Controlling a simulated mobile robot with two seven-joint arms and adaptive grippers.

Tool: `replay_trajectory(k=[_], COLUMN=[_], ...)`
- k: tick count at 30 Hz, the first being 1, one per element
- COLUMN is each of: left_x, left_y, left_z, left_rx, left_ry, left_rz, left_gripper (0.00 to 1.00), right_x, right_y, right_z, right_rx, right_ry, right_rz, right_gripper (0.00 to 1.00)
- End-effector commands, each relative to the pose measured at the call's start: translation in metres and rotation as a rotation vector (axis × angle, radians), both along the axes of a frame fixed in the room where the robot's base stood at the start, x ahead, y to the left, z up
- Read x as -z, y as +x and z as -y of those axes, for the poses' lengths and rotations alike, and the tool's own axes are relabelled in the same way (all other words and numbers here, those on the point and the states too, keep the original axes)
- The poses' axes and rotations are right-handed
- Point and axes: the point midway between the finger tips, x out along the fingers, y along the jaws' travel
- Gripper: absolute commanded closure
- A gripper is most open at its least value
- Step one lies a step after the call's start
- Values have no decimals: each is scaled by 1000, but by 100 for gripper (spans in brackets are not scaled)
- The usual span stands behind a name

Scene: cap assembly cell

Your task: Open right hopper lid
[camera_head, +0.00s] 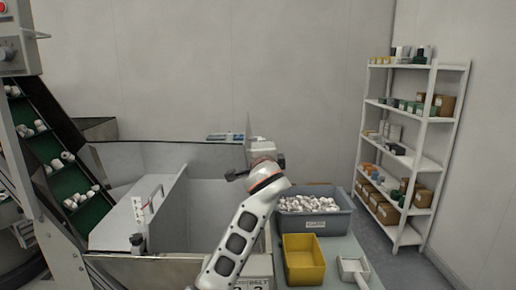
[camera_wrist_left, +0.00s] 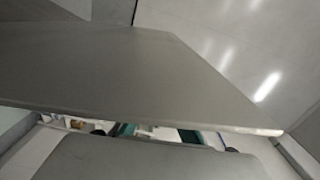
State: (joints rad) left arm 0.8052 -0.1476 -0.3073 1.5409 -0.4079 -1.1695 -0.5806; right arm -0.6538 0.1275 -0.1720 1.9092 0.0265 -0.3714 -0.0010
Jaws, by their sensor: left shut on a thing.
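The grey metal hopper (camera_head: 160,270) stands at centre left in the head view. My left arm rises from the bottom middle. My left gripper (camera_head: 238,175) is at the hopper's right part, dark and small. In the left wrist view a broad flat grey panel, seemingly the right hopper lid (camera_wrist_left: 120,75), fills the middle, tilted, close to the camera. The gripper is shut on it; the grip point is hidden. My right gripper is out of view.
A green conveyor (camera_head: 60,160) climbs at left. A white shelf (camera_head: 405,150) stands at the back right.

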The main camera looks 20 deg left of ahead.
Motion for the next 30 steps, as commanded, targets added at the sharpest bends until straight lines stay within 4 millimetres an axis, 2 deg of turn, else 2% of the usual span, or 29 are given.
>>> replay_trajectory(k=[14, 15, 17, 26, 30], left_x=[-2, -2, -2, 0, 0], left_y=[0, 0, 0, 0, -7], left_z=[0, 0, 0, 1, 4], left_rx=[-4, -4, -4, -3, -1], left_ry=[14, 14, 13, 13, 13], left_rz=[0, 0, -1, -4, -3], left_gripper=[100, 87, 75, 75, 75], right_x=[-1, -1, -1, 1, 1], right_y=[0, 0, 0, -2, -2], right_z=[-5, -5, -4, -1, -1], right_rx=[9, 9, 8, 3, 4], right_ry=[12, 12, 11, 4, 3], right_rz=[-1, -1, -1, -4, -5], right_gripper=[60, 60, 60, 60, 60])
